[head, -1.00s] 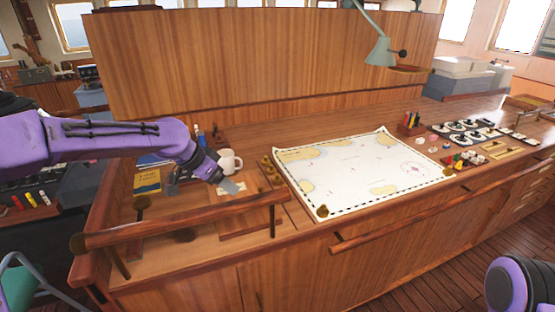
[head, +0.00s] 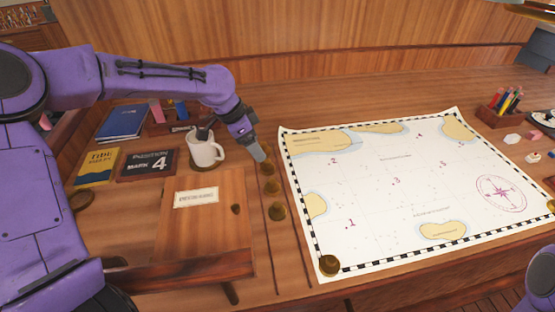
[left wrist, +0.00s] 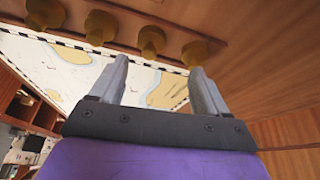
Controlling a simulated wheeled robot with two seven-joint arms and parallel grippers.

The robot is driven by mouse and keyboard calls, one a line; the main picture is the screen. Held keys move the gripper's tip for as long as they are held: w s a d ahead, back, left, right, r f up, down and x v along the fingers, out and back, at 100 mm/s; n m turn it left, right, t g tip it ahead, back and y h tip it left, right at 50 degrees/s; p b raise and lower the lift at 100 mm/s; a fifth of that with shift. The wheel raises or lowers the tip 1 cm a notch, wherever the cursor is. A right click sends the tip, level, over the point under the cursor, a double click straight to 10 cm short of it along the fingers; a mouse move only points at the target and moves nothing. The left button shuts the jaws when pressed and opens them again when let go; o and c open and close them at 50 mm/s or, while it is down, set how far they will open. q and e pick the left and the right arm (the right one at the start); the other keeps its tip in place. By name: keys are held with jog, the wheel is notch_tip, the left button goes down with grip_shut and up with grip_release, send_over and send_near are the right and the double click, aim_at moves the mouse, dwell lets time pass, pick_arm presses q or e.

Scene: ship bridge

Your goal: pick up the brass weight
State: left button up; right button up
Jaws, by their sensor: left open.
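Several brass weights stand in a row on a wooden strip left of the chart; in the head view, one (head: 277,211) is nearest, another (head: 271,187) is behind it, and a third (head: 267,168) is by my left gripper (head: 258,154). The left wrist view shows the row beyond the fingertips (left wrist: 159,66), with weights at the left (left wrist: 100,27), middle (left wrist: 150,40) and right (left wrist: 196,53). My left gripper is open, with no weight held between its fingers. Another brass weight (head: 330,265) sits on the chart's near left corner. My right gripper is out of view.
The chart (head: 385,225) lies flat right of the row. A white mug (head: 205,150) stands close left of my gripper. A wooden lid labelled deviation-like text (head: 215,235), books (head: 122,122) and a pen rack (head: 500,115) are around. A wooden panel (head: 330,50) rises behind.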

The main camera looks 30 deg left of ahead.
aim_at(265, 163)
pick_arm(q)
jog(key=shift+s+d+f+p, duration=0.3)
jog(key=shift+s+f, duration=0.1)
jog(key=shift+s, duration=0.25)
jog(key=shift+s+d+f+p, duration=0.15)
jog(key=shift+s+d+f, duration=0.2)
jog(key=shift+s, duration=0.25)
jog(key=shift+w+d+f+p, duration=0.2)
jog(key=shift+d+f+p, duration=0.15)
jog(key=shift+f, duration=0.25)
jog(key=w+f, duration=0.3)
jog(key=f, duration=0.1)
jog(key=shift+w+d+f, duration=0.1)
jog(key=shift+w+d, duration=0.05)
jog(key=shift+d, duration=0.15)
jog(key=shift+s+r, duration=0.25)
jog(key=shift+s, duration=0.2)
jog(key=shift+c, duration=0.6)
jog(key=c, duration=0.5)
jog(key=shift+w, duration=0.1)
jog(key=c, duration=0.7)
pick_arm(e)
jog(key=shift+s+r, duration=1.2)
